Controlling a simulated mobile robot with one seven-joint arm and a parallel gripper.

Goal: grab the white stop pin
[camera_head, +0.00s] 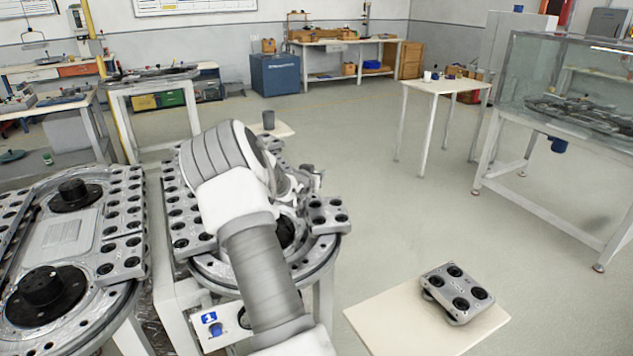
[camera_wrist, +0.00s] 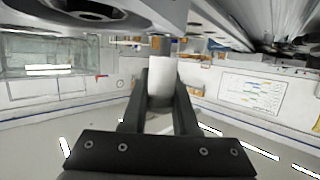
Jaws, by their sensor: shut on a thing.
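The white stop pin (camera_wrist: 160,80) shows in the wrist view as a short white cylinder with a duller, greyish-brown upper part. My gripper (camera_wrist: 163,92) has its two dark fingers on either side of the pin and is shut on it. The pin's upper end reaches close to the grey metal part at the top of the wrist view; I cannot tell whether they touch. In the head view my arm reaches over the middle ring track (camera_head: 205,268) and hides the pin and most of the gripper.
A second ring track (camera_head: 65,235) stands at the left. A grey plate with black round holes (camera_head: 458,293) lies on a beige board (camera_head: 385,318) at the lower right. A dark cup (camera_head: 268,119) stands behind my arm.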

